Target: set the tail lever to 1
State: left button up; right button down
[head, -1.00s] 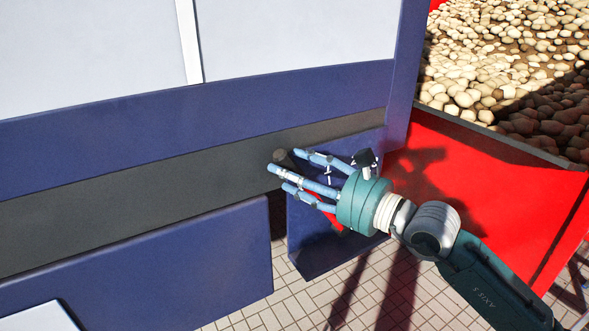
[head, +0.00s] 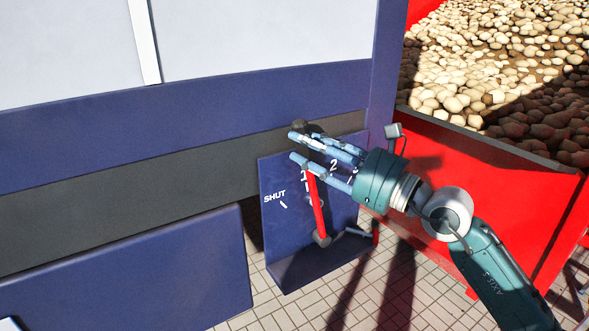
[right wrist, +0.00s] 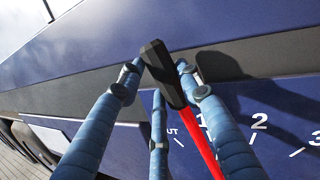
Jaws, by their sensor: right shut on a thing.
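The tail lever is a red bar (head: 318,208) with a dark grip (head: 300,127) at its top. It rises from a pivot low on a blue scale plate (head: 285,235) and leans slightly left, in line with the mark 1. The plate reads SHUT at left, then 1, 2 and a partly covered 3. My right gripper (head: 297,147) is shut on the lever near its grip. In the right wrist view, the dark grip (right wrist: 162,75) lies between the blue fingers (right wrist: 158,85), and the red bar runs down past the 1. My left gripper is not in view.
A blue machine wall with a dark band (head: 150,180) fills the left. A red bin (head: 500,190) full of potatoes (head: 510,80) stands at right, behind my right arm. Paved floor (head: 345,300) shows below the plate.

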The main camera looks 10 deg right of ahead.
jog(key=shift+w+d+r, duration=0.15)
jog(key=shift+w+d, duration=0.1)
jog(key=shift+d, duration=0.35)
jog(key=c, duration=1.2)
grip_release()
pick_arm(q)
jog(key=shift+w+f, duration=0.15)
pick_arm(e)
jog(key=shift+o, duration=0.2)
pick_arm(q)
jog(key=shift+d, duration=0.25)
pick_arm(e)
jog(key=v, duration=1.2)
